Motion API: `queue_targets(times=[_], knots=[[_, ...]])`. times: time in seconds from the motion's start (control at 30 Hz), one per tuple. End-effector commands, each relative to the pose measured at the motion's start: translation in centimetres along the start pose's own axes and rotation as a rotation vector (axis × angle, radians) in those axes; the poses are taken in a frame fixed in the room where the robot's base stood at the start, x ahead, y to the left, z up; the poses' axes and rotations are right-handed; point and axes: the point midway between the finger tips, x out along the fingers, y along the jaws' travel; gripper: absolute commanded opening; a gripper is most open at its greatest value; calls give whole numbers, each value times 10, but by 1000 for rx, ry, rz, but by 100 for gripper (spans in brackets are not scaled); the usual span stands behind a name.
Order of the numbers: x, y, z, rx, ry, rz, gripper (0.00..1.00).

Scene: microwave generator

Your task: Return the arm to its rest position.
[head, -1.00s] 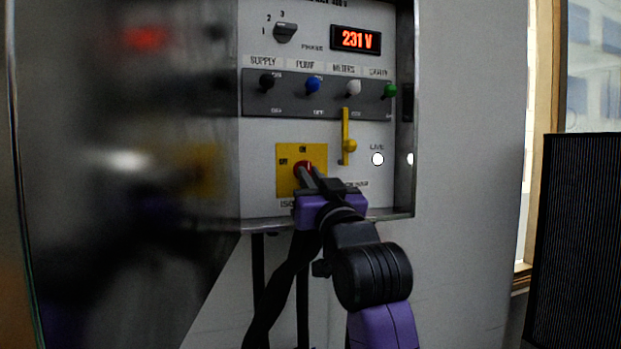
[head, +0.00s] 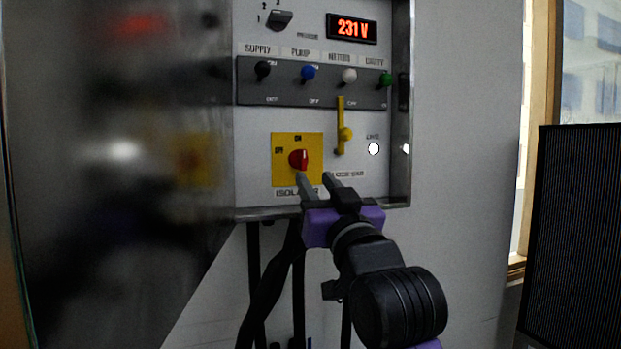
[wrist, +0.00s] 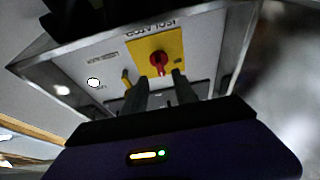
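My gripper (head: 319,182) is just below and in front of the red isolator knob (head: 298,159) on its yellow plate (head: 311,178). Its two fingers are spread apart with nothing between them. In the wrist view, the fingers of my gripper (wrist: 157,88) point toward the panel, and the red knob (wrist: 158,62) shows beyond their tips, apart from them. My arm reaches up from the lower right in the head view.
The panel (head: 250,140) has a metal frame, toggles, a yellow lever (head: 341,130) and a display (head: 352,29) reading 231 V. A shiny door (head: 100,200) stands open at left. A dark ribbed panel (head: 572,240) stands at right. Dark cables hang below.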

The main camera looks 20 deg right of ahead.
Motion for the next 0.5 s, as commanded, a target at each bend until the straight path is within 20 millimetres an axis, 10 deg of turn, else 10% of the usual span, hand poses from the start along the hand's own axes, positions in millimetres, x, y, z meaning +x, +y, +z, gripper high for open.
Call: queue_targets(times=[0.5], knots=[[-11, 0, 0, 0, 0, 0, 34]])
